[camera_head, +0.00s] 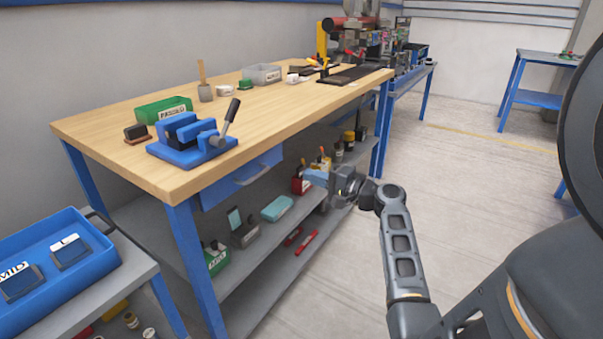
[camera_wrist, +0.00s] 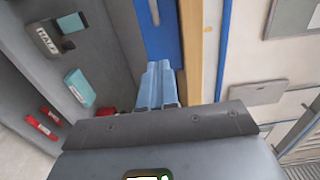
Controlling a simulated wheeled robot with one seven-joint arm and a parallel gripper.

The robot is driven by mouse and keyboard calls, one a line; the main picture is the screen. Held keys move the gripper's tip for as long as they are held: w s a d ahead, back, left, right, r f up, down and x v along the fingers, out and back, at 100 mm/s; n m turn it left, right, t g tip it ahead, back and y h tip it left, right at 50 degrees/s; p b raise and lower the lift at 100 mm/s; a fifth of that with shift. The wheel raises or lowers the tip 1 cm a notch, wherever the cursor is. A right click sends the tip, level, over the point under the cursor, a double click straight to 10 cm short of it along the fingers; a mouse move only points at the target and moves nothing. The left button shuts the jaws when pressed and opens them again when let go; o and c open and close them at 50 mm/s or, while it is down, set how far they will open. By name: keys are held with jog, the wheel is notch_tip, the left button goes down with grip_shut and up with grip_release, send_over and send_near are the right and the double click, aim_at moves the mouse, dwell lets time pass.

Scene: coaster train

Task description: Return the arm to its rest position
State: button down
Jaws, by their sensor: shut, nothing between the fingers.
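My gripper (camera_head: 316,177) is at the end of my arm, in front of the workbench (camera_head: 330,107). In the head view it hangs in the air below the bench top, near the shelf side. In the wrist view its two light blue fingers (camera_wrist: 157,88) are together with nothing between them. The blue drawer (camera_head: 241,179) under the bench top is to the left of the gripper in the head view. My arm is bent, with the forearm reaching up from the lower right.
On the bench stand a blue vise (camera_head: 190,143) and a green box (camera_head: 163,110). A blue tray (camera_head: 50,270) lies on a cart at left. The floor at right (camera_head: 480,190) is clear.

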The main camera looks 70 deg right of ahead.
jog(key=shift+s+a, duration=0.1)
jog(key=shift+s, duration=0.3)
jog(key=w+a+f+n+g+p, duration=0.1)
jog(key=a+f+n+g+p, duration=0.15)
jog(key=a+f, duration=0.75)
jog(key=s+a+f+n+g+p, duration=0.1)
jog(key=s+a+n+g, duration=0.3)
jog(key=a, duration=1.2)
jog(key=s+a+r+n+t+y+p, duration=0.3)
jog(key=s+a+r+n+y+p, duration=0.1)
jog(key=s+a+r+n, duration=1)
jog(key=s+a+r, duration=0.3)
jog(key=a+r, duration=0.3)
jog(key=shift+r+t+p, duration=0.3)
jog(key=shift+r+t, duration=0.05)
jog(key=shift+r, duration=0.05)
